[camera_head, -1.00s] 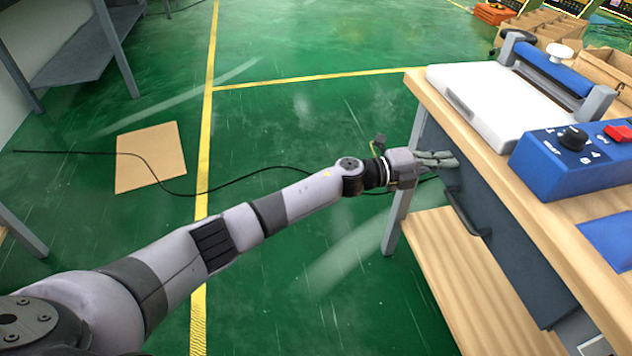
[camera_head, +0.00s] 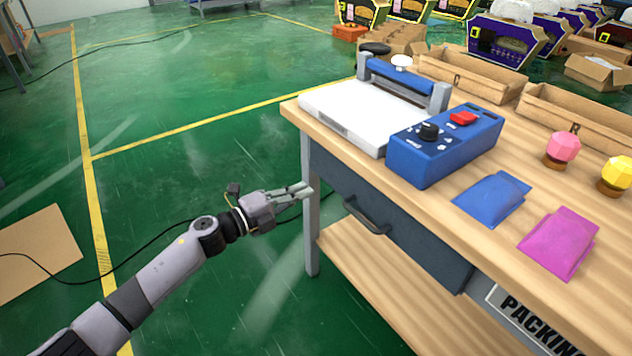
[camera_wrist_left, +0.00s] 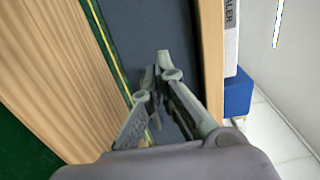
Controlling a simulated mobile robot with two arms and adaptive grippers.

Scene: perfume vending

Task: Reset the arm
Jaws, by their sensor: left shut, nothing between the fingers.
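My left arm reaches in from the lower left of the head view. Its gripper (camera_head: 303,190) is shut and empty, beside the left end of the wooden packing table (camera_head: 335,142), below the level of the tabletop. In the left wrist view the gripper's fingertips (camera_wrist_left: 162,68) are together in front of the table's dark drawer front (camera_wrist_left: 150,25). The drawer with its handle (camera_head: 366,214) also shows in the head view, to the right of the gripper. My right gripper is not in view.
On the tabletop are a white and blue sealer (camera_head: 345,112), a blue control box (camera_head: 440,150), a blue pouch (camera_head: 492,199), a magenta pouch (camera_head: 560,243), and pink (camera_head: 563,148) and yellow (camera_head: 615,175) bottles. A lower shelf (camera_head: 400,290) juts out underneath. Green floor left of the table is open.

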